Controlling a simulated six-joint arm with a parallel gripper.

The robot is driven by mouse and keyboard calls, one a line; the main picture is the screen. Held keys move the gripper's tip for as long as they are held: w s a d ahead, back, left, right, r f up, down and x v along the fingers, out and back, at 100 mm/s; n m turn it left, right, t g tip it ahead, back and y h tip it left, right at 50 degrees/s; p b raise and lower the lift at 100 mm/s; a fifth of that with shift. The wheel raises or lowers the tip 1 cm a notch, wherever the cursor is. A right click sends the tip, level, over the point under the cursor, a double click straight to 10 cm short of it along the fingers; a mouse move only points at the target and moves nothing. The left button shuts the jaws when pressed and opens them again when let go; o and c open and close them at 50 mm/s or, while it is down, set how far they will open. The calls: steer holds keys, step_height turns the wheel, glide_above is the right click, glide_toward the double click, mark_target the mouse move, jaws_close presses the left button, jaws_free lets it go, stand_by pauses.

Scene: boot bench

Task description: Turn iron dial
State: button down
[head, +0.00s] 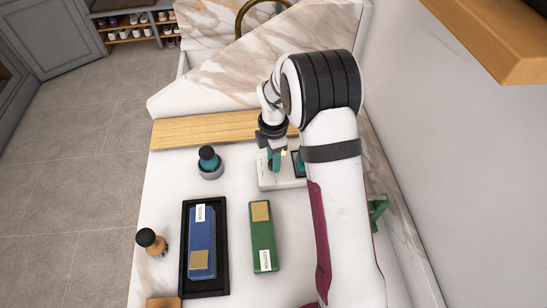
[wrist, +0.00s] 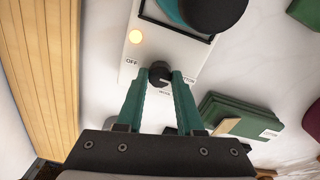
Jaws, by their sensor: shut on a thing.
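The iron dial (wrist: 160,74) is a small black knob on a white base (wrist: 138,58). My gripper (wrist: 160,80) has its two teal fingers closed on either side of it. Printed labels stand around the dial: OFF at left, WOOL below and one at right, partly hidden by a finger, ending in "TTON". An orange-yellow light glows on the base above OFF. A dark, round-topped teal and black thing, probably the iron, sits in a black frame on the base. In the head view my gripper (head: 274,160) is over the white base (head: 283,184); my arm hides part of it.
A black tray (head: 184,270) holds a blue block (head: 203,235) labelled WOOL. A green block (head: 263,236), its label apparently COTTON, lies beside it. A wooden board (head: 190,131) lies behind.

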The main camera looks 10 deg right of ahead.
steer(key=shift+d, duration=0.1)
stand_by(0.5)
steer(key=c, duration=0.5)
jaws_free()
steer(key=shift+c, duration=0.2)
steer(key=shift+r, duration=0.1)
step_height(320, 180, up, 16)
steer(key=shift+f, duration=0.2)
